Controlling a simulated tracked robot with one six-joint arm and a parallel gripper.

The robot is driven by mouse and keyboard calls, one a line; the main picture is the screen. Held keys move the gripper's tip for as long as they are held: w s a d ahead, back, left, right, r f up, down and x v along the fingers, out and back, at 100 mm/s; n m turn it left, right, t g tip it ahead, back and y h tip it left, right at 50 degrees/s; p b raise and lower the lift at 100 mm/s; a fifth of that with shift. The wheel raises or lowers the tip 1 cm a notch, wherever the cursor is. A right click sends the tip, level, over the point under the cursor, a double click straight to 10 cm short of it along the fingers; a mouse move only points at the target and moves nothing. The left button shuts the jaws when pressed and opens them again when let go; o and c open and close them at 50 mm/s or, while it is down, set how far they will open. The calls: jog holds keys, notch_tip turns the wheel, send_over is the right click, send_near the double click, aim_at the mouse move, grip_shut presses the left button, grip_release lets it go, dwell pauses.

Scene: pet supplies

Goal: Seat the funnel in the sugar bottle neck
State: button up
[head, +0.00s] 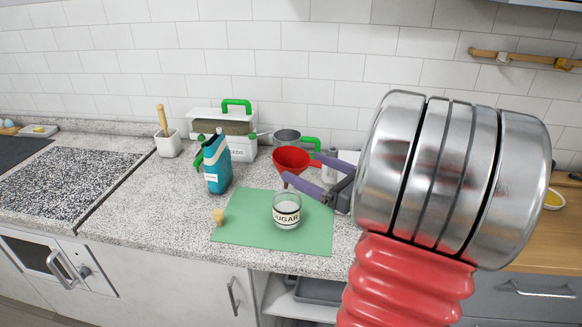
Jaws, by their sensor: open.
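The red funnel (291,157) is upright with its wide mouth up, behind and above the sugar bottle in the picture. The sugar bottle (287,211) is a short clear glass jar labelled SUGAR, standing upright on the green mat. My gripper (303,168) has its two purple fingers spread apart, at the right side of the funnel. The funnel overlaps the space by the fingertips; I cannot tell whether they touch it. The lower finger partly covers the funnel's spout region, and whether the funnel rests on anything is unclear.
The green mat (240,233) also carries a small yellowish stopper-like piece (219,216). A blue jug (217,167), a white seeds box (238,153), a grey pan (287,137) and a white pot (168,145) stand behind. The speckled counter's front left is clear.

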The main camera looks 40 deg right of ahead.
aim_at(280, 154)
jog(key=shift+w+a, duration=0.1)
jog(key=shift+w, duration=0.65)
jog(key=shift+w, duration=0.1)
jog(key=shift+w+a+r, duration=0.1)
jog(key=shift+w+a, duration=0.05)
jog(key=shift+w, duration=0.65)
jog(key=shift+w+a+r, duration=0.1)
jog(key=shift+w, duration=0.75)
jog(key=shift+w+a+r, duration=0.1)
jog(key=shift+w+a, duration=0.05)
jog(key=shift+w, duration=0.65)
jog(key=shift+c, duration=0.6)
jog(key=c, duration=1)
notch_tip(280, 154, up, 10)
